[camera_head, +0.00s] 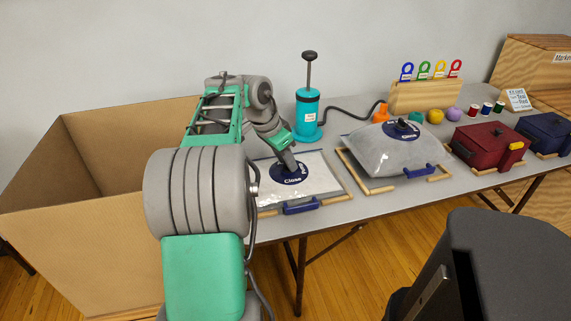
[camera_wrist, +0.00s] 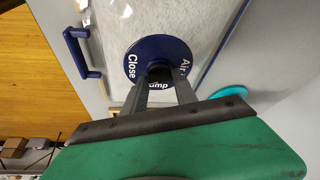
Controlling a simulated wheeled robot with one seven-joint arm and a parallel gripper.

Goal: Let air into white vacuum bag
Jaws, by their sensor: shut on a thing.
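A flat white bag (camera_head: 318,172) lies in a wooden frame on the table, with a round dark blue valve disc (camera_head: 289,178) on top. In the wrist view the disc (camera_wrist: 133,64) reads "Close", "Air" and a partly hidden word ending in "ump". My gripper (camera_head: 287,166) is over the disc; its fingers (camera_wrist: 160,76) are shut on a dark knob (camera_wrist: 159,72) at its middle, mostly hidden by them. A blue clip (camera_head: 300,207) is at the bag's front edge. A second, puffed-up pale bag (camera_head: 385,155) with a dark valve lies to the right.
A teal hand pump (camera_head: 308,112) with a black hose stands behind the bags. A wooden rack (camera_head: 424,96) with coloured tags, several small coloured items, a red box (camera_head: 487,148) and a navy box (camera_head: 545,133) are right. A cardboard box (camera_head: 75,235) stands left; a dark chair (camera_head: 510,260) is front right.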

